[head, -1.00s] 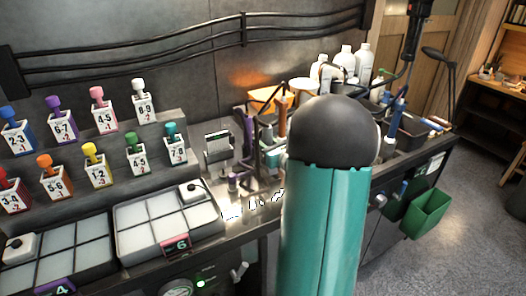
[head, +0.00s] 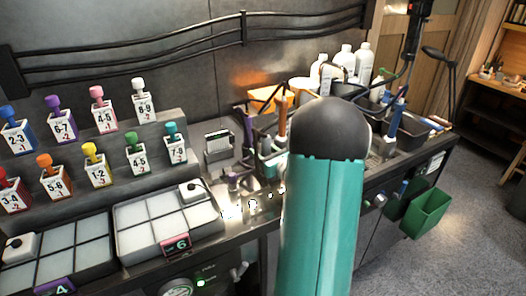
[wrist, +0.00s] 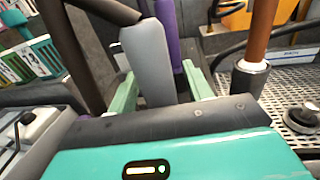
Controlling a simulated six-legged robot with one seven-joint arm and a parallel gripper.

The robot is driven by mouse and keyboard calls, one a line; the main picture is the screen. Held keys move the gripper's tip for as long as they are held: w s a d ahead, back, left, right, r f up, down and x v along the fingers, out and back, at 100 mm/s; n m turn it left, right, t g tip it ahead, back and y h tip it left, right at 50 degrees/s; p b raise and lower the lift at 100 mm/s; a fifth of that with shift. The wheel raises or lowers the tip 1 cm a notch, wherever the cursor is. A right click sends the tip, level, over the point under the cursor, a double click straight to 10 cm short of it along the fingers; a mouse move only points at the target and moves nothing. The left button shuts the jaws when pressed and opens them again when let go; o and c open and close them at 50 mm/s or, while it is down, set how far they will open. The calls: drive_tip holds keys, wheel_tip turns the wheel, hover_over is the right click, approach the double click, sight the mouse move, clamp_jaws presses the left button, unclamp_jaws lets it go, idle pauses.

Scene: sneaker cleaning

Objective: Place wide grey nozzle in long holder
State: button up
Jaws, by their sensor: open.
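In the wrist view, a wide grey nozzle-like piece (wrist: 148,62) stands upright, slightly tilted, between the two pale green fingers of my gripper (wrist: 160,76). The fingers are apart, one on each side of it. Whether either touches it I cannot tell. A purple upright piece (wrist: 165,22) shows just behind it. I cannot pick out the long holder for certain. In the head view, my teal arm hides the gripper and part of the tool area.
In the wrist view, a brown handle (wrist: 262,30) stands close on the right beside a perforated metal tray (wrist: 295,82). In the head view, white bottles (head: 345,62) stand at the back and a compartment tray (head: 150,218) lies left.

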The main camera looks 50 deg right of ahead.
drive_tip(key=shift+r, duration=0.15)
drive_tip(key=s+a, duration=0.2)
drive_tip(key=s, duration=1)
drive_tip(key=w+a+r+n+g+y, duration=0.2)
drive_tip(key=a+n+g+y, duration=0.3)
drive_tip(key=a+n, duration=0.65)
drive_tip(key=w+a+r+n+g+y, duration=0.25)
drive_tip(key=a+n+y, duration=0.35)
drive_tip(key=a, duration=1.1)
drive_tip(key=s+a+r+n+g+h, duration=0.1)
drive_tip(key=s+a+n+h, duration=0.3)
drive_tip(key=n, duration=0.6)
drive_tip(key=s+a+r+n+g+h, duration=0.2)
drive_tip(key=s+a+n+g+h, duration=0.1)
drive_tip(key=s+a+n, duration=0.3)
drive_tip(key=shift+s+r+n+g+h, duration=0.15)
drive_tip(key=shift+s+n+g+h, duration=0.45)
drive_tip(key=shift+n, duration=1.55)
drive_tip(key=shift+s+t, duration=0.25)
drive_tip(key=shift+s, duration=0.1)
drive_tip(key=shift+c, duration=0.2)
